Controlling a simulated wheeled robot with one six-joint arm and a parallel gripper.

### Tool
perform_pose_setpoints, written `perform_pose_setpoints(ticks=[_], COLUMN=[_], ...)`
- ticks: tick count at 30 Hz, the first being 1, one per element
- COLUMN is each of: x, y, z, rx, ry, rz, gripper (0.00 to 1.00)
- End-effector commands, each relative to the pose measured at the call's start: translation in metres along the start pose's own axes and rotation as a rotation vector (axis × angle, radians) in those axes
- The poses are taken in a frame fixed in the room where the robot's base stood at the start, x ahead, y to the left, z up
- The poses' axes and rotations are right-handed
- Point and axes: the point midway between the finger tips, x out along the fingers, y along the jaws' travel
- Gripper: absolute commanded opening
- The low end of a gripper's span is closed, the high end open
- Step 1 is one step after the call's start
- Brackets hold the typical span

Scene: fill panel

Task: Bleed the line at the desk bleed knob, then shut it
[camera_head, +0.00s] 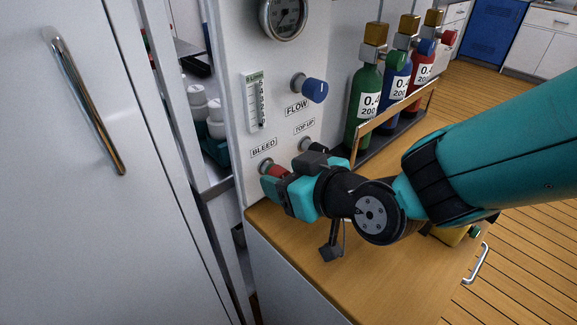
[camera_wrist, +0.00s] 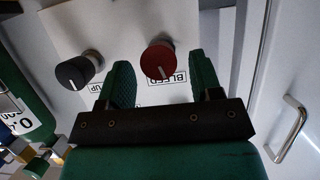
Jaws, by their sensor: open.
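In the wrist view the red knob (camera_wrist: 158,60) has a white mark pointing toward the bottom of the picture. My gripper (camera_head: 272,183) is at the knob and partly hides it. In the wrist view my gripper (camera_wrist: 162,77) is open, with one green finger on each side of the knob and a gap on both sides. I cannot tell how deep the knob sits between the fingers.
A black top-up knob (camera_wrist: 77,72) is close beside one finger. A blue flow knob (camera_head: 314,90) and a gauge (camera_head: 284,16) are higher on the panel. Gas bottles, including a green one (camera_head: 362,118), stand behind a wooden rail at right. The desk (camera_head: 300,258) is mostly bare in front.

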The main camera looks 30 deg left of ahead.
Motion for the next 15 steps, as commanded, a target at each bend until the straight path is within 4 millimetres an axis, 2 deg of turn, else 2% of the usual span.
perform_pose_setpoints(ticks=[6,14,15], x=[0.015,0.015,0.015], y=[0.0,0.0,0.0], z=[0.0,0.0,0.0], rx=[0.0,0.0,0.0], ry=[-0.001,-0.001,-0.001], rz=[0.0,0.0,0.0], gripper=[0.59,0.59,0.5])
